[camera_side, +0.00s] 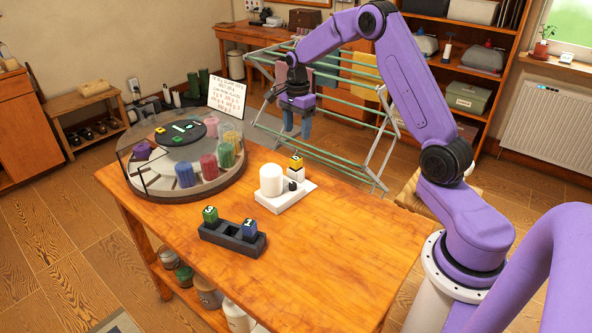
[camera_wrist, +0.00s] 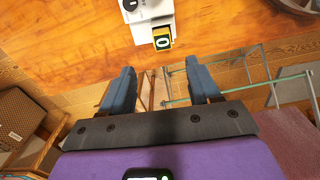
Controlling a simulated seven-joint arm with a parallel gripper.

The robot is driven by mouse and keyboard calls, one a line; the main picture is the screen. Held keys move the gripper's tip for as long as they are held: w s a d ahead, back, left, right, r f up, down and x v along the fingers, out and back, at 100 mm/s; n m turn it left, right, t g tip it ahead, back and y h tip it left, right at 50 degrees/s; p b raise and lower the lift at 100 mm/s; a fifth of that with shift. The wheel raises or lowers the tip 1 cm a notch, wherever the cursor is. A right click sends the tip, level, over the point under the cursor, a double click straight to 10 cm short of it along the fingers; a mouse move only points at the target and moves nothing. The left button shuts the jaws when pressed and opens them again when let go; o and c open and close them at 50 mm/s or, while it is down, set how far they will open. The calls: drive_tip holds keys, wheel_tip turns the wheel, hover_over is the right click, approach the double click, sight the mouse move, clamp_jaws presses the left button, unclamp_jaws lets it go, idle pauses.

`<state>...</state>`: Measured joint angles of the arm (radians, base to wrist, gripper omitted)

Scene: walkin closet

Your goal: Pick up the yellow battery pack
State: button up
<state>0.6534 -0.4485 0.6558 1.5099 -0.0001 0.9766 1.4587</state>
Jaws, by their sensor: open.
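The yellow battery pack (camera_side: 296,162) is a small block with a yellow upper part, seated at the back edge of a white base (camera_side: 296,195) on the wooden table. In the wrist view the yellow battery pack (camera_wrist: 162,41) shows a dark face with a pale ring-like mark. My gripper (camera_side: 296,104) is above and behind it in the side view, apart from it. In the wrist view my gripper (camera_wrist: 160,68) is open, its two blue-grey fingers wide apart with nothing between them. The battery pack lies ahead of the gap between the fingertips.
A dark holder (camera_side: 232,240) carries green and blue packs. A round glass-walled carousel (camera_side: 205,190) stands left. A drying rack (camera_side: 350,128) is behind. The table's front right is clear.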

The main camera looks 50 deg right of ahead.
sight(296, 158)
drive_tip(key=f, duration=1.1)
drive_tip(key=shift+w+f, duration=0.2)
drive_tip(key=shift+f, duration=0.2)
drive_tip(key=c, duration=1.1)
